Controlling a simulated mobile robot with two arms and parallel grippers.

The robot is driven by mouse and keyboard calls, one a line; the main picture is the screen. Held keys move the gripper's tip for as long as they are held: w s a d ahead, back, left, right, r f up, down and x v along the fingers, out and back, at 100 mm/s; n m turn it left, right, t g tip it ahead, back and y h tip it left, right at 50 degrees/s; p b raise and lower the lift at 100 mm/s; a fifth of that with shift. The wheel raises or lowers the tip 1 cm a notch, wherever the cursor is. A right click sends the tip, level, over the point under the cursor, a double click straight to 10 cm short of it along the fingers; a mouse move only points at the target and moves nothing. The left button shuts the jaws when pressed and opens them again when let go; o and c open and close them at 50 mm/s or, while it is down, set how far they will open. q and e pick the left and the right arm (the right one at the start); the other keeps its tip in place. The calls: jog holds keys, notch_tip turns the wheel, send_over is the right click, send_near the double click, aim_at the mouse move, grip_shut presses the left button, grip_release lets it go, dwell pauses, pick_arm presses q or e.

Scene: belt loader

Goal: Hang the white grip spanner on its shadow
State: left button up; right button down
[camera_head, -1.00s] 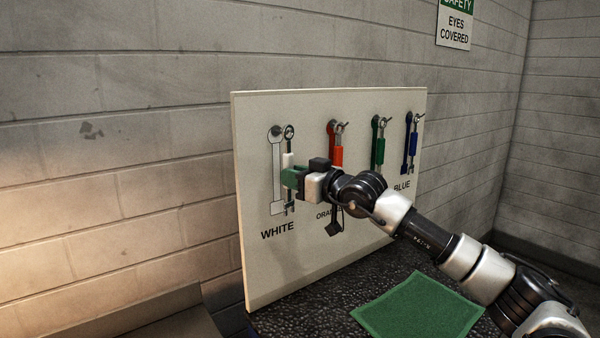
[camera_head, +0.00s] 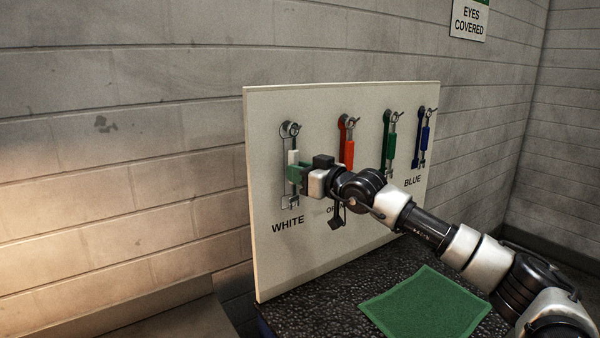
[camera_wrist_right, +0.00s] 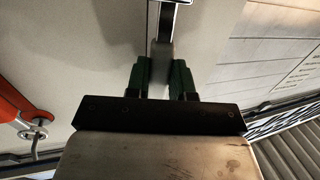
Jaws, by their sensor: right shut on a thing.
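The white grip spanner (camera_head: 293,157) is upright in front of the board, with its ring end up, by the peg at the top of the white shadow (camera_head: 284,165). My right gripper (camera_head: 293,173), with green fingers, is shut on the spanner's white grip. In the right wrist view the grip (camera_wrist_right: 162,58) is between the fingers of the gripper (camera_wrist_right: 161,75). My left gripper is out of view.
The board (camera_head: 268,255) stands on a dark speckled table (camera_head: 330,295). Orange (camera_head: 349,152), green (camera_head: 390,146) and blue (camera_head: 425,140) spanners hang to the right. My arm passes before the orange label. A green mat (camera_head: 425,305) lies clear on the table.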

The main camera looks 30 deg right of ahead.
jog(key=c, duration=0.9)
grip_release()
jog(key=shift+b+v, duration=2.25)
jog(key=shift+v, duration=3.2)
